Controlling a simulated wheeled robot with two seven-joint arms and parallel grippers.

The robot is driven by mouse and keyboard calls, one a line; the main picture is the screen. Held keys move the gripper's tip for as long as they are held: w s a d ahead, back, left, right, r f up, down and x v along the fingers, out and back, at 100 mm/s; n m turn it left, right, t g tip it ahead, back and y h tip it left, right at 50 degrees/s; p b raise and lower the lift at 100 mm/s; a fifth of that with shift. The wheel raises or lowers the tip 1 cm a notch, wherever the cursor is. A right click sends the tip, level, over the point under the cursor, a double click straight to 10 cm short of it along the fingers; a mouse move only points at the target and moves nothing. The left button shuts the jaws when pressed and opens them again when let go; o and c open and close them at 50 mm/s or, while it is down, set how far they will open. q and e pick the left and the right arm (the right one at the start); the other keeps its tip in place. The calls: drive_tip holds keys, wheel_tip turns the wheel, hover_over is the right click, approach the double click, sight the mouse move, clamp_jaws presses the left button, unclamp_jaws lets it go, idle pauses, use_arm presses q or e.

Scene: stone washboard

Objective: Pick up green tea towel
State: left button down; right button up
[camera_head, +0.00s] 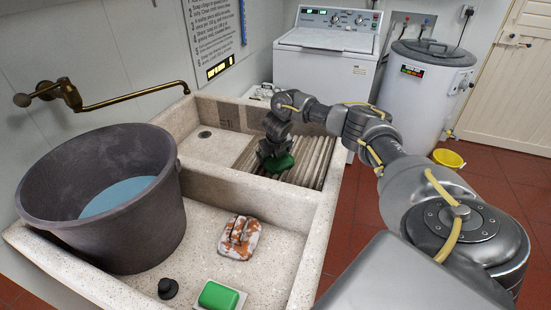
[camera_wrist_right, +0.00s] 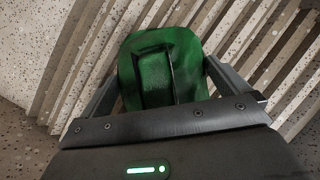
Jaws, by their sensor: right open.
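The green tea towel (camera_head: 280,164) lies folded on the ribbed washboard (camera_head: 310,165) in the back basin, partly hidden by my right gripper (camera_head: 271,153). In the right wrist view the towel (camera_wrist_right: 165,62) sits between the two fingers of my right gripper (camera_wrist_right: 168,80), one on each side. The fingers are open; I cannot tell whether they touch the cloth. My left gripper is not in view.
A grey bucket (camera_head: 60,185) of water stands in the front basin, beside a brown-and-white cloth (camera_head: 240,237), a black plug (camera_head: 168,288) and a green soap bar (camera_head: 218,295). The stone divider (camera_head: 240,190) separates the basins. A brass tap (camera_head: 130,98) juts above the bucket.

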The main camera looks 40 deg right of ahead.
drive_tip(key=c, duration=0.8)
drive_tip(key=shift+c, duration=0.2)
drive_tip(key=shift+r, duration=0.1)
